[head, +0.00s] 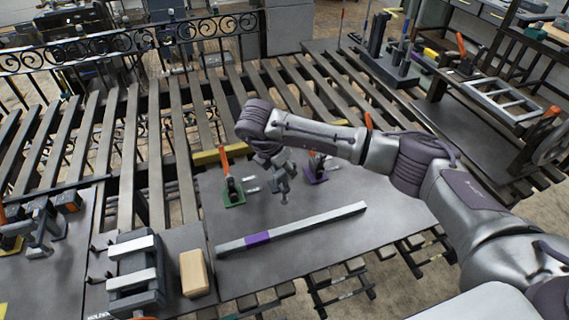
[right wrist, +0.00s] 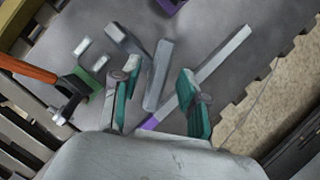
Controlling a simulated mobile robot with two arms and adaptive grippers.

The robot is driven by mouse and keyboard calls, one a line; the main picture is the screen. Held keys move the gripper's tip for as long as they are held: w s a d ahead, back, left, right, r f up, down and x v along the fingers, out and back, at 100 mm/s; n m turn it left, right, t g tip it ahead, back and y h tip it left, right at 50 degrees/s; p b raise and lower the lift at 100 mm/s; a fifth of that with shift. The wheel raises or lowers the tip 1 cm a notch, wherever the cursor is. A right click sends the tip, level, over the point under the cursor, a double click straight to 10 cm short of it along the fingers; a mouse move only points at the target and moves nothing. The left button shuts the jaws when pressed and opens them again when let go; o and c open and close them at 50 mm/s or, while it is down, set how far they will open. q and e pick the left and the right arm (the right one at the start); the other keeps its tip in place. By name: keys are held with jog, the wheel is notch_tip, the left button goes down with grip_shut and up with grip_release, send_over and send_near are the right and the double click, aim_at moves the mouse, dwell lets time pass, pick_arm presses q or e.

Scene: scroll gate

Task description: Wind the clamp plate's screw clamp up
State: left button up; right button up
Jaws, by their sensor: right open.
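My right gripper (head: 283,190) is above the dark work plate (head: 350,195), open, with nothing between its fingers that I can see it grip. In the right wrist view its two teal-padded fingers (right wrist: 160,98) stand apart, with a grey bar (right wrist: 157,75) showing beyond them. A green-based clamp with an orange handle (head: 232,190) stands left of the gripper; it also shows in the right wrist view (right wrist: 92,80). A purple-based clamp (head: 317,170) is to the right, partly behind my arm. I cannot tell which part is the screw clamp. My left gripper is not seen.
A long grey bar with a purple band (head: 310,223) lies on the plate in front of the gripper. A vise-like block (head: 137,272) and a tan block (head: 194,273) stand at front left. More clamp hardware (head: 42,230) is at far left. The plate's right part is clear.

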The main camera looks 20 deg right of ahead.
jog(key=shift+w+d+f, duration=0.15)
jog(key=shift+d+f, duration=0.05)
jog(key=shift+f, duration=0.45)
grip_shut()
